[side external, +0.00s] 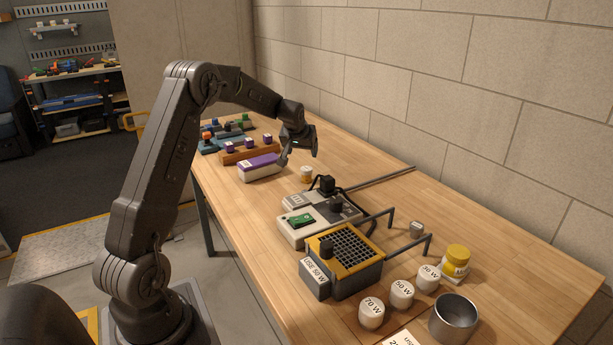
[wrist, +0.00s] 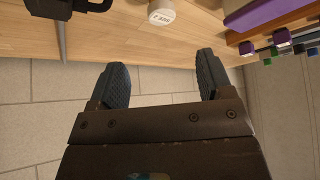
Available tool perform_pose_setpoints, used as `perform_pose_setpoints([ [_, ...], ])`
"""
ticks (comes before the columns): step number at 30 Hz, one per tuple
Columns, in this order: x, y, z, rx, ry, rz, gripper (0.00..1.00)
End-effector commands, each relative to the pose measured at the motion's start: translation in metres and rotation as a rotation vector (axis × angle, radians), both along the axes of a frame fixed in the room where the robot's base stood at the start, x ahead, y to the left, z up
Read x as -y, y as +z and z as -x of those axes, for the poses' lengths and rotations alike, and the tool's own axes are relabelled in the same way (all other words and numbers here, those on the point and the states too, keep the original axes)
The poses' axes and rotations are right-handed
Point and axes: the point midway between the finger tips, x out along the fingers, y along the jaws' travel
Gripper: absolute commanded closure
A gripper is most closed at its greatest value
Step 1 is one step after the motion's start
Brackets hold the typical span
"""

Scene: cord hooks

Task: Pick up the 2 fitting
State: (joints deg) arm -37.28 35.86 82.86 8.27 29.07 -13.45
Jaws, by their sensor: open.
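A small pale round piece (wrist: 161,12) with a dark printed label, which seems to carry a 2, is at the top edge of the wrist view, partly cut off. It seems to be the small white and yellow piece (side external: 306,174) standing on the wooden table in the side external view. My gripper (side external: 299,155) is above the table, a little behind and above this piece. In the wrist view my gripper (wrist: 161,68) has its two dark fingers wide apart with nothing between them. The piece lies beyond the fingertips, not touching them.
A purple and white box (side external: 260,167) and a wooden rack with purple-topped pieces (side external: 250,148) stand to the left. A grey station with a green switch (side external: 301,219), a yellow-framed grid box (side external: 343,257), labelled white pots (side external: 402,294) and a metal cup (side external: 453,318) stand nearer. A wall runs behind.

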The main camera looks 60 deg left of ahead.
Motion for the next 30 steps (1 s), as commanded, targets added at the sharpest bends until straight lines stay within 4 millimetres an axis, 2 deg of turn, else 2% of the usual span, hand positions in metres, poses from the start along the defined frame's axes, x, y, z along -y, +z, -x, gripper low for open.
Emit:
perform_pose_setpoints([
  [5, -0.012, -0.020, -0.007, 0.000, 0.008, 0.001, 0.27],
  [12, -0.029, -0.059, -0.024, -0.001, 0.007, 0.001, 0.27],
  [22, -0.040, -0.082, -0.035, 0.001, 0.007, 0.001, 0.27],
  [30, -0.053, -0.114, -0.050, 0.000, 0.006, 0.000, 0.27],
])
